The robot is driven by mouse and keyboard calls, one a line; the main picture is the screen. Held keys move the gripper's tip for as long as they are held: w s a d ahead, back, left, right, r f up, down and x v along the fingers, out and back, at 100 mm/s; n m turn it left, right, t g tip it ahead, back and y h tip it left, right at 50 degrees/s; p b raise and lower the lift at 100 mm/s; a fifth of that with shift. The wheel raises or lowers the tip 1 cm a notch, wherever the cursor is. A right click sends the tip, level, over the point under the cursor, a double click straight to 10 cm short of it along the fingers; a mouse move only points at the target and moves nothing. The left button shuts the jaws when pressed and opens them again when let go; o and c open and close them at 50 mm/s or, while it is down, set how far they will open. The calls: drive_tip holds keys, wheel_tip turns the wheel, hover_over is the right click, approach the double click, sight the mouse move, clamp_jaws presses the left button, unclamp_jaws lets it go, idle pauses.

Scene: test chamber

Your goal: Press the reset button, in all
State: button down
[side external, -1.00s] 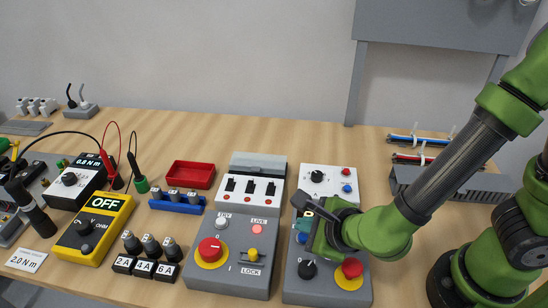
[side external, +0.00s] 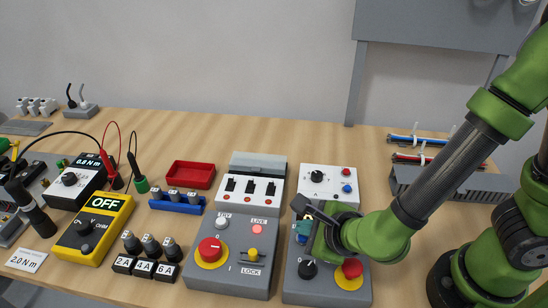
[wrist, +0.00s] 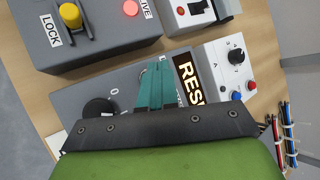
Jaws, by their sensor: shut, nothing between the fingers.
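The grey control box with the RESET label (wrist: 188,80) lies under my gripper (wrist: 155,68). In the wrist view the two teal fingers are together, empty, and point at the box face just beside the label. The last letters of the label are hidden by my gripper body. I cannot make out the reset button itself; the fingers and gripper body cover that area. In the side view my gripper (side external: 303,240) is low over the upper left of this box (side external: 327,291), and I cannot tell whether the fingertips touch it.
The same box carries a black knob (side external: 307,269) and a red stop button (side external: 351,268) on yellow. Left of it stands a grey box with a LOCK switch (side external: 253,255) and another red button (side external: 210,250). A white panel (side external: 330,175) with a dial stands behind.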

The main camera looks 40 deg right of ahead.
drive_tip(key=shift+f, duration=0.5)
idle(0.4)
drive_tip(key=shift+r, duration=0.95)
drive_tip(key=shift+r, duration=2.5)
